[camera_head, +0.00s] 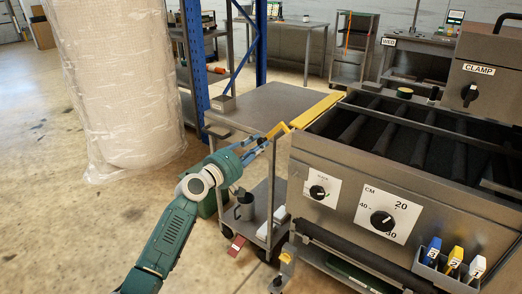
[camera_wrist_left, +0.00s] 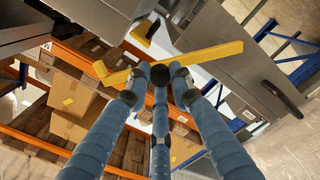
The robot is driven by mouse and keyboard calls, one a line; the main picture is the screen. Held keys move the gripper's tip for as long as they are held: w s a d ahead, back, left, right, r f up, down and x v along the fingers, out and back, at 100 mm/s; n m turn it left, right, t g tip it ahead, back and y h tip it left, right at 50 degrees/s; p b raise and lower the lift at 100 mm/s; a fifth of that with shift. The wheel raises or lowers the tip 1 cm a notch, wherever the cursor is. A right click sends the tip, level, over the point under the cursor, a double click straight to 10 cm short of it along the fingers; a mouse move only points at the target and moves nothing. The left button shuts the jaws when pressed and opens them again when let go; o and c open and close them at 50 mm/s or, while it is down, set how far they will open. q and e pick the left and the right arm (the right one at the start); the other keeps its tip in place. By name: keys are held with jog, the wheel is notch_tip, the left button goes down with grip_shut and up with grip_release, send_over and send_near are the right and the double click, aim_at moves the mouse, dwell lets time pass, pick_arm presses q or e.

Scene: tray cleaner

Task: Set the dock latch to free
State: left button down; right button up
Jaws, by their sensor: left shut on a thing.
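A yellow latch lever (camera_head: 279,131) shows at the near left corner of the tray cleaner, between the machine and a steel cart. In the left wrist view the yellow lever (camera_wrist_left: 212,54) runs across the picture with a bent end at left. My left gripper (camera_head: 265,144) is shut on this lever, its dark fingertips (camera_wrist_left: 160,76) against the bar. The fingers hide part of the lever. The latch's marked positions cannot be read. My right gripper is not in view.
The tray cleaner (camera_head: 345,168) fills the right side, with dials and coloured tags on its front. The steel cart (camera_head: 272,103) stands close behind my gripper. A wrapped roll (camera_head: 118,80) and a blue rack post (camera_head: 195,60) stand at left. The floor at left is clear.

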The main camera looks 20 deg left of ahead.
pick_arm(q)
jog(key=shift+w+a+r+n+p, duration=0.3)
jog(key=shift+a+r+n, duration=0.2)
jog(key=shift+a+n, duration=0.4)
jog(key=shift+w+a+r+n+p, duration=0.25)
jog(key=shift+a+r+n, duration=0.35)
jog(key=shift+n, duration=0.4)
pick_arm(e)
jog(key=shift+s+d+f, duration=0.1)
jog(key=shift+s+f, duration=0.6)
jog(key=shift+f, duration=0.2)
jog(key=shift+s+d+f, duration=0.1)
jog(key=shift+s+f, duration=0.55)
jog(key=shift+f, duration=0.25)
pick_arm(q)
jog(key=shift+a, duration=0.15)
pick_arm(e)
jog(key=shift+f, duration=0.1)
pick_arm(q)
jog(key=c, duration=1.5)
grip_release()
jog(key=shift+f, duration=0.1)
jog(key=v, duration=1.2)
